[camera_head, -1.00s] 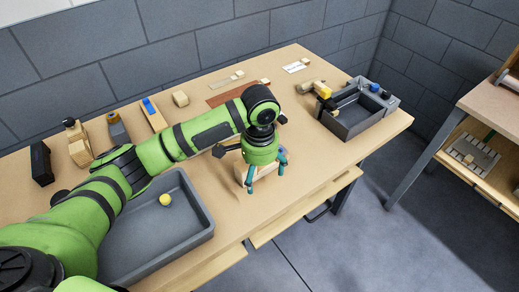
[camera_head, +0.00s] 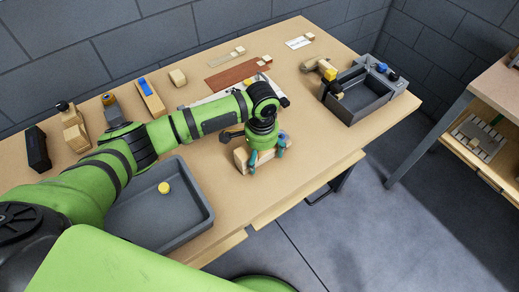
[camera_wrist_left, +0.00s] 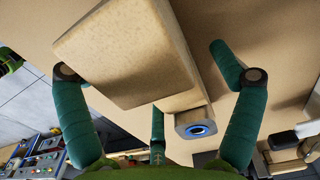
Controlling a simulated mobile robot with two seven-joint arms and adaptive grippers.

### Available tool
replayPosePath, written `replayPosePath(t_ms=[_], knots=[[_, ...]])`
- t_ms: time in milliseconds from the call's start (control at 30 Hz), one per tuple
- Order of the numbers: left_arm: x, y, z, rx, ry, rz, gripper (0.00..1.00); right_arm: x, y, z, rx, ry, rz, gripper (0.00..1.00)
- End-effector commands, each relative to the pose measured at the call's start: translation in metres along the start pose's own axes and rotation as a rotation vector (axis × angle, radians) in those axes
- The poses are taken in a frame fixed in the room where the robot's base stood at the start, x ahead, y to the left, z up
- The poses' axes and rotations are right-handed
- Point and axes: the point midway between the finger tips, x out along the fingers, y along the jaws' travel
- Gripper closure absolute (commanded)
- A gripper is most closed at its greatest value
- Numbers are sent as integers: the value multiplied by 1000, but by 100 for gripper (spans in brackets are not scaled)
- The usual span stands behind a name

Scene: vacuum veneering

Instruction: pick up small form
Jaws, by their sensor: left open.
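A pale wooden block, which looks like the small form (camera_head: 241,160), stands on the workbench near its front edge, partly hidden by my left gripper (camera_head: 267,157). In the left wrist view, the block (camera_wrist_left: 125,50) shows large, with a small grey fitting with a blue ring at its near end. My left gripper's teal fingers also show in the left wrist view (camera_wrist_left: 155,78). They are open and spread to either side of the block, with a third finger at bottom centre. I cannot tell whether any finger touches it. My right gripper is out of view.
A grey tray (camera_head: 203,218) holding a yellow round piece (camera_head: 164,187) lies at the front left. A grey bin (camera_head: 357,101) stands at the right. A reddish-brown sheet (camera_head: 236,76) and small blocks lie behind. The bench is bare right of my gripper.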

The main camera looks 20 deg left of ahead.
Motion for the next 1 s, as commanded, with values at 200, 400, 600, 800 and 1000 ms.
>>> replayPosePath(t_ms=[200, 400, 600, 800, 1000], knots=[[0, 0, 0, 1, 0, 1, 28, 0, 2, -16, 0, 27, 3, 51], [0, 1, 0, 0, 0, 1, 77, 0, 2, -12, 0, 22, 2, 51], [0, 0, 0, 0, 0, 1, 78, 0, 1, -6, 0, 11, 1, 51], [-4, 0, 0, 0, 1, 1, 78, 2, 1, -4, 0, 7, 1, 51], [-27, 0, -2, 1, 5, 0, 78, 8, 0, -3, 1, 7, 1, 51]])
